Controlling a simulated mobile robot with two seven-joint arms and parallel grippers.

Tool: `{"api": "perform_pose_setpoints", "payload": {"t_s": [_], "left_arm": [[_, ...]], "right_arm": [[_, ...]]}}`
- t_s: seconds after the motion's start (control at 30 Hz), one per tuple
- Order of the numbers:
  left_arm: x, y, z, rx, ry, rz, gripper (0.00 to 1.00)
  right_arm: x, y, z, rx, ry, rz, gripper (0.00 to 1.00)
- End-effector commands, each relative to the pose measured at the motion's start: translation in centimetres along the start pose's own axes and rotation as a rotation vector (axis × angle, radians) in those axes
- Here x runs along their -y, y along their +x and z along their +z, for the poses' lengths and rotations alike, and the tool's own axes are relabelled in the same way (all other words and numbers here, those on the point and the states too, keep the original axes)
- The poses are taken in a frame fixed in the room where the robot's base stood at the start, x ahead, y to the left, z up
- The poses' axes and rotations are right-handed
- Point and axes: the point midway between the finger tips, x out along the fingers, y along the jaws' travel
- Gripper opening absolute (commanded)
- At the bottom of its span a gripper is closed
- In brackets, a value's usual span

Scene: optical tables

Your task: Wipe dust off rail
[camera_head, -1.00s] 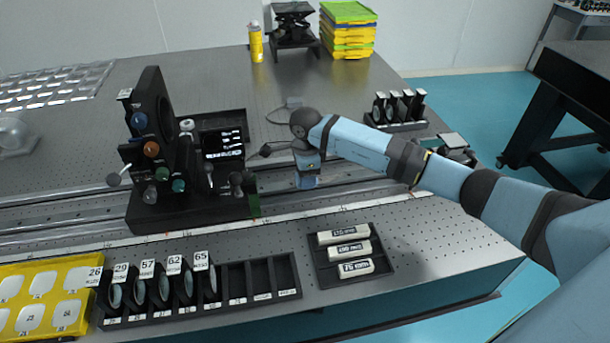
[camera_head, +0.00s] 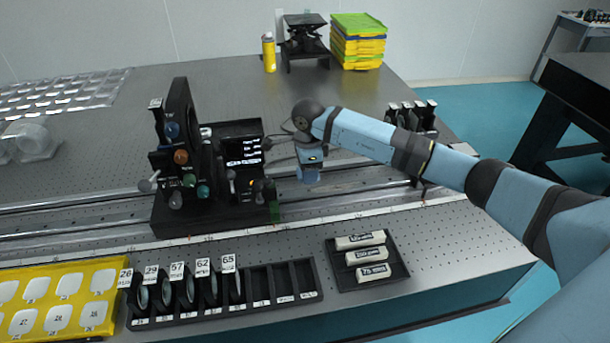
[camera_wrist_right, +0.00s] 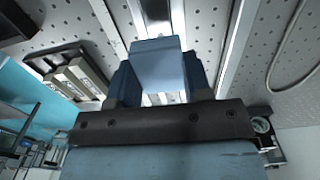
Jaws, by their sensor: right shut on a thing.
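The metal rail (camera_head: 365,198) runs left to right along the front part of the optical table. It also shows as bright strips in the wrist view (camera_wrist_right: 232,45). My right gripper (camera_head: 310,174) points down over the rail, just right of the black optics assembly (camera_head: 205,205). In the wrist view it is shut on a light blue block (camera_wrist_right: 158,64), which looks like a wiping pad. Whether the pad touches the rail is unclear. No dust can be made out. My left gripper is not in view.
A rack of numbered round optics (camera_head: 215,315) and a black tray with white labelled pieces (camera_head: 400,262) lie along the front. A black holder with small plates (camera_head: 412,118) stands behind my right forearm. A cable lies on the table behind the gripper.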

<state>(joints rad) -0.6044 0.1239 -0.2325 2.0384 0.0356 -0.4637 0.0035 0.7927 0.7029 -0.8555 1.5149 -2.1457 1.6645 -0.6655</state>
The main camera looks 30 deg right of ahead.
Motion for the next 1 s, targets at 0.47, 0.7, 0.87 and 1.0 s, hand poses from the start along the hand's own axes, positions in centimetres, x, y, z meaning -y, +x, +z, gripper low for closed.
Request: {"api": "perform_pose_setpoints", "payload": {"t_s": [0.47, 0.7, 0.87, 1.0], "left_arm": [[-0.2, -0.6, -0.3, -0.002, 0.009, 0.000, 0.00], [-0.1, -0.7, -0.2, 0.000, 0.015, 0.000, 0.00], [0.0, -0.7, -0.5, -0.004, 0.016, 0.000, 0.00], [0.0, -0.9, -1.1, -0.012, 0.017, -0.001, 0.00]], "right_arm": [[0.4, -2.7, -0.9, -0.001, 0.007, 0.000, 0.26], [0.4, -2.7, -0.9, -0.001, 0.007, 0.000, 0.26], [0.4, -2.7, -0.9, -0.001, 0.008, 0.000, 0.26], [0.6, -2.8, -0.9, -0.001, 0.036, 0.001, 0.26]]}}
